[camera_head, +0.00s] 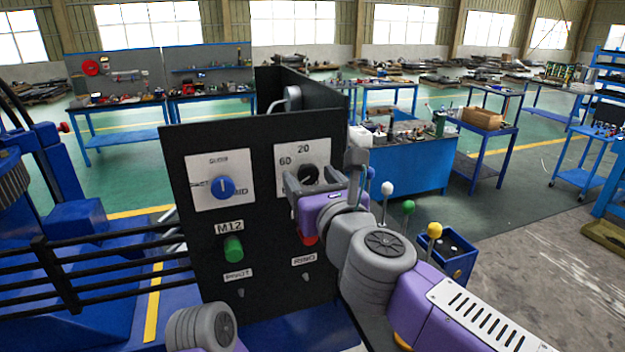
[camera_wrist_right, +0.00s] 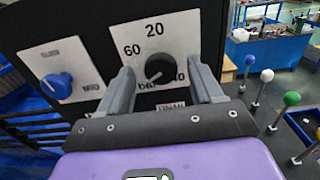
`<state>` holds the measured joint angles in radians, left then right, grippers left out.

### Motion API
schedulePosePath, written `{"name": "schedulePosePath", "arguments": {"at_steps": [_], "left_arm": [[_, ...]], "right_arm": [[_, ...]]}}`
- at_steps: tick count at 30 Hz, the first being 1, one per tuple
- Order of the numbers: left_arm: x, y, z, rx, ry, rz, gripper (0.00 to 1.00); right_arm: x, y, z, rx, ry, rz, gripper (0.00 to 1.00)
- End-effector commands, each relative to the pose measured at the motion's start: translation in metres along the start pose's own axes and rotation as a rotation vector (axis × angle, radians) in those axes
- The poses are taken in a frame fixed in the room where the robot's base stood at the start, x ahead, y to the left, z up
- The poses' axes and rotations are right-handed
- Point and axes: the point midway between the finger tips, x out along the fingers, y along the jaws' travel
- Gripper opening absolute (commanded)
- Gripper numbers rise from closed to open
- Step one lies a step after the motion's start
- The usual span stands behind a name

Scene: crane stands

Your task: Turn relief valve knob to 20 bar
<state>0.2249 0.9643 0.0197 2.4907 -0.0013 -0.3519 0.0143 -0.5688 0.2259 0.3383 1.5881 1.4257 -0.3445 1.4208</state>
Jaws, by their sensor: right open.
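The relief valve knob is a round black knob (camera_head: 308,173) on a white dial plate (camera_head: 287,153) on the black panel's right side. In the right wrist view the knob (camera_wrist_right: 158,69) has 60 at its upper left, 20 above and a partly hidden number ending in 0 at lower right. My left gripper is out of view.
A blue selector knob (camera_head: 222,187) sits on the plate to the left. Below are a green button (camera_head: 233,248) and a partly hidden red button (camera_head: 308,239). White (camera_head: 387,188), green (camera_head: 408,207) and yellow (camera_head: 434,230) lever balls stand right of the panel, close to my right arm.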

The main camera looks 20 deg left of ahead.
Motion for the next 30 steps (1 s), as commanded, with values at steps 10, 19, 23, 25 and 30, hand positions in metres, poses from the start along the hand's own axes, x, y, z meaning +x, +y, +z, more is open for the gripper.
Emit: {"name": "schedulePosePath", "arguments": {"at_steps": [10, 19, 23, 25, 30], "left_arm": [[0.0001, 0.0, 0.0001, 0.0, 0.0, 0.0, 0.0], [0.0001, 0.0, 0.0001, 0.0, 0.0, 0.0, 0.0], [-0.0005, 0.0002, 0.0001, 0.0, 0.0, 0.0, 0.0], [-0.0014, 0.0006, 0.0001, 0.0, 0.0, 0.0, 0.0], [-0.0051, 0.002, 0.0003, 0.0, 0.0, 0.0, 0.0]], "right_arm": [[0.0003, -0.0004, -0.0001, 0.0, 0.0, -0.001, 0.47], [0.0002, -0.0004, -0.0001, -0.001, 0.0, -0.001, 0.1], [0.0002, -0.0004, 0.0, -0.011, 0.0, -0.001, 0.1], [0.0003, -0.0005, 0.0001, -0.026, 0.0, -0.001, 0.1], [0.0003, -0.0008, 0.0006, -0.096, 0.001, -0.001, 0.09]]}}
